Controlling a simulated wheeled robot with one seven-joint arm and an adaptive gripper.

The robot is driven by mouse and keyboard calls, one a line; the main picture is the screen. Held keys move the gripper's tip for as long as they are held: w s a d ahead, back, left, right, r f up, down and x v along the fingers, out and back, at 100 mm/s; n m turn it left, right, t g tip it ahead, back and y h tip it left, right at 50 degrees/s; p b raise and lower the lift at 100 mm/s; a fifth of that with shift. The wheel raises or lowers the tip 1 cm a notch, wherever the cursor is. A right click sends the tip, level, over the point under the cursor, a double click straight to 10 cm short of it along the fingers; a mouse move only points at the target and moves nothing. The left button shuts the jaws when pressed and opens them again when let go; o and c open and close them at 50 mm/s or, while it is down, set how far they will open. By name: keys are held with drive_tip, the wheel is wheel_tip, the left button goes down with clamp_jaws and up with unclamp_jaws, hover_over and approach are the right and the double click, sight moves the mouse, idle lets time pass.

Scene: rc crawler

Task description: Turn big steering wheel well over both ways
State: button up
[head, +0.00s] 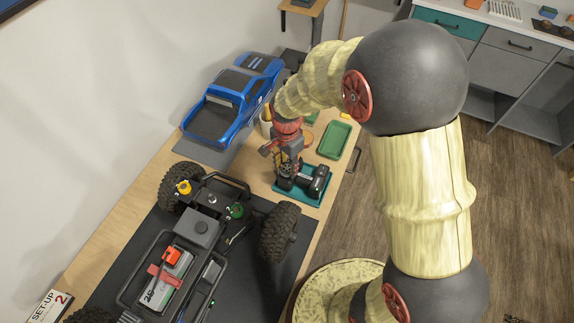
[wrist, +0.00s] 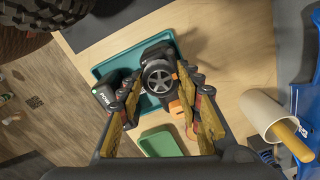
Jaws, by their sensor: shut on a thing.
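The big steering wheel (wrist: 158,76) is a dark wheel with grey spokes on a black hand-held transmitter (head: 318,180). The transmitter lies in a teal tray (head: 317,199), which also shows in the wrist view (wrist: 103,69). My gripper (head: 287,172) reaches down over the tray from above. In the wrist view my gripper (wrist: 157,86) has one finger on each side of the wheel and is shut on it. In the head view the gripper hides the wheel. I cannot tell how far the wheel is turned.
A green tray (head: 334,140) lies beside the teal one. A beige cup (wrist: 262,112) with a yellow-handled tool stands close by. The crawler chassis (head: 200,228) is on a dark mat, with its tyre (head: 279,232) near the teal tray. A blue truck body (head: 219,104) lies behind, by the wall.

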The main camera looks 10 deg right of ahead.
drive_tip(key=c, duration=0.4)
drive_tip(key=shift+o, duration=0.2)
drive_tip(key=shift+n, duration=0.3)
drive_tip(key=n+p, duration=0.2)
drive_tip(key=shift+r+n, duration=0.1)
drive_tip(key=shift+n, duration=0.2)
drive_tip(key=shift+n+p, duration=0.95)
drive_tip(key=shift+n, duration=1.25)
